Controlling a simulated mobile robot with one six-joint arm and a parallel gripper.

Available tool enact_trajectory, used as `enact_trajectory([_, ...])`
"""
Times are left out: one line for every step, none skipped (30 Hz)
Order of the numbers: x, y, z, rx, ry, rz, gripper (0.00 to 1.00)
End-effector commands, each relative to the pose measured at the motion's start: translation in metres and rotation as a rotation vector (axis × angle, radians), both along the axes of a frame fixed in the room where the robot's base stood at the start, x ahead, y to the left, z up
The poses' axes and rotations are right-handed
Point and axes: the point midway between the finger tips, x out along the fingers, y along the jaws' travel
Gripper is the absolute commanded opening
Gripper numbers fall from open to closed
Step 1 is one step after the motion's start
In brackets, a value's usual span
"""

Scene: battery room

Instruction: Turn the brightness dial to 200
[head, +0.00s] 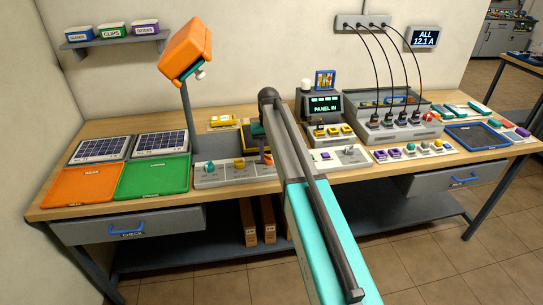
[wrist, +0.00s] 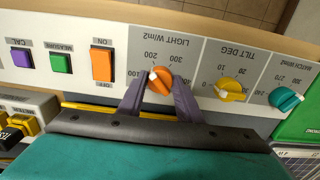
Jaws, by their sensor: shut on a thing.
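The orange dial (wrist: 160,80) sits under the label LIGHT W/m2 on the pale control panel (wrist: 75,25), which appears upside down in the wrist view. Its white pointer mark is at the upper left of the knob, towards the printed 200; the exact reading is hard to tell. My gripper (wrist: 160,88) has one dark finger on each side of the dial and is shut on it. In the head view the control panel (head: 222,181) stands at the bench's front, and my arm hides much of its right end, with my gripper (head: 265,152) there.
A yellow TILT DEG dial (wrist: 230,90) and a teal dial (wrist: 285,99) are beside the orange one. An orange ON/OFF switch (wrist: 102,65) is on its other side. The orange lamp head (head: 190,50) rises behind the panel. Orange (head: 80,186) and green (head: 150,178) trays lie left.

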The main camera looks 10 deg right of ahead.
Motion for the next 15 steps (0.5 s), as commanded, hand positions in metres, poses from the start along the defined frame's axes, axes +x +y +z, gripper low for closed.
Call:
enact_trajectory([0.0023,-0.0001,0.0012,0.0,-0.007,-0.039,0.1])
enact_trajectory([0.0024,-0.0001,0.0012,0.0,-0.007,-0.061,0.1])
enact_trajectory([0.0025,-0.0001,0.0013,0.0,-0.008,-0.091,0.1])
enact_trajectory([0.0025,0.0,0.0013,0.0,-0.008,-0.112,0.1])
enact_trajectory([0.0025,0.0,0.0013,0.0,-0.008,-0.131,0.1])
enact_trajectory([0.0026,0.0,0.0014,0.001,-0.008,-0.154,0.1])
enact_trajectory([0.0026,0.0,0.0014,0.001,-0.008,-0.172,0.1])
enact_trajectory([0.0027,0.0,0.0014,0.001,-0.008,-0.186,0.1])
enact_trajectory([0.0027,0.0,0.0015,0.001,-0.009,-0.204,0.1])
enact_trajectory([0.0027,0.0,0.0015,0.001,-0.009,-0.216,0.1])
enact_trajectory([0.0028,0.0001,0.0015,0.001,-0.009,-0.227,0.1])
enact_trajectory([0.0029,0.0,0.0016,0.001,-0.009,-0.238,0.1])
enact_trajectory([0.0029,0.0,0.0016,0.001,-0.009,-0.246,0.1])
enact_trajectory([0.0029,0.0,0.0016,0.001,-0.009,-0.253,0.1])
enact_trajectory([0.003,0.0001,0.0017,0.001,-0.009,-0.26,0.1])
